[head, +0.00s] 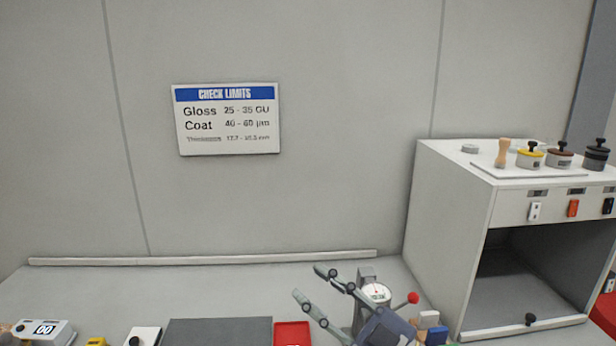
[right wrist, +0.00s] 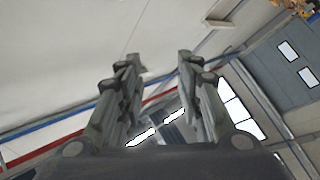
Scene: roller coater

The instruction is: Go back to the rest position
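My right gripper (head: 318,289) is raised in the lower middle of the head view, with its two fingers apart and nothing between them. In the right wrist view the same gripper (right wrist: 160,75) shows two spread fingers with only the far hall wall and windows behind them. It partly hides a dial gauge (head: 376,292) on a stand with a red knob. I cannot tell its distance from the gauge. My left gripper is in neither view.
A white open-front cabinet (head: 447,215) stands at right with several knobbed pots on top. A check-limits sign (head: 228,120) hangs on the wall. Along the bench front are a gloss meter (head: 43,331), a dark plate (head: 218,332) and a red tray (head: 293,332). The bench behind is clear.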

